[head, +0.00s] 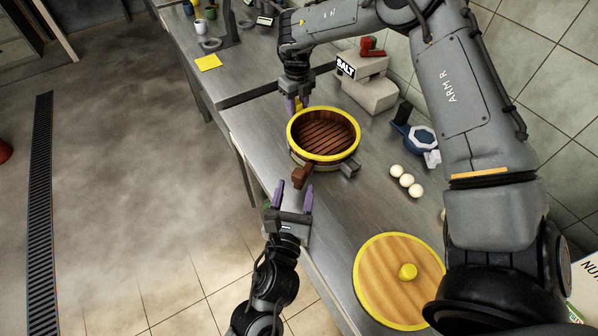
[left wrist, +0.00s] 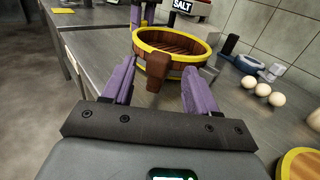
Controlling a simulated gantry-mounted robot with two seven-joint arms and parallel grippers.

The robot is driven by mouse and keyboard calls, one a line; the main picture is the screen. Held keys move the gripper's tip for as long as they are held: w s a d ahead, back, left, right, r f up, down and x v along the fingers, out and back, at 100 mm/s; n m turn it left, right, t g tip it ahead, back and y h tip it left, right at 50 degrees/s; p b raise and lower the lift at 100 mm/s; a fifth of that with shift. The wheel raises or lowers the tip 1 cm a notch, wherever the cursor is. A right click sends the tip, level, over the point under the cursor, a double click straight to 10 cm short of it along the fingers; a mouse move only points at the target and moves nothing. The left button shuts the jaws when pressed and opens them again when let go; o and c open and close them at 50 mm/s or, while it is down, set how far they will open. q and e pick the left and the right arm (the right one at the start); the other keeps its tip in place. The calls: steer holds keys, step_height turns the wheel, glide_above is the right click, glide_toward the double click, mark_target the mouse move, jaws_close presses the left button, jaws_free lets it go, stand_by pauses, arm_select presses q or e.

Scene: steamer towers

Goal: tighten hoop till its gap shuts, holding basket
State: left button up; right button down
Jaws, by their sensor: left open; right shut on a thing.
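The basket (head: 322,138) is a round steamer with brown slats inside and a yellow rim, standing on the steel counter. It also shows in the left wrist view (left wrist: 172,44). A yellow hoop band runs around its side; its gap cannot be made out. A brown block-like handle (head: 301,176) sticks out at the basket's near side, and it shows between my left fingers in the left wrist view (left wrist: 157,72). My left gripper (head: 291,197) is open, its purple fingers short of the handle. My right gripper (head: 294,104) is shut on the basket's far left side.
A yellow-rimmed wooden lid (head: 385,272) lies at the front right. Several white balls (head: 406,180) and a blue tool (head: 420,138) lie right of the basket. A salt box (head: 347,66) stands behind. A grey block (head: 350,170) sits against the basket.

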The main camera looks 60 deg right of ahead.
mark_target(298, 180)
arm_select(q)
steer(key=shift+x, duration=2.85)
steer(key=shift+c, duration=0.3)
jaws_close()
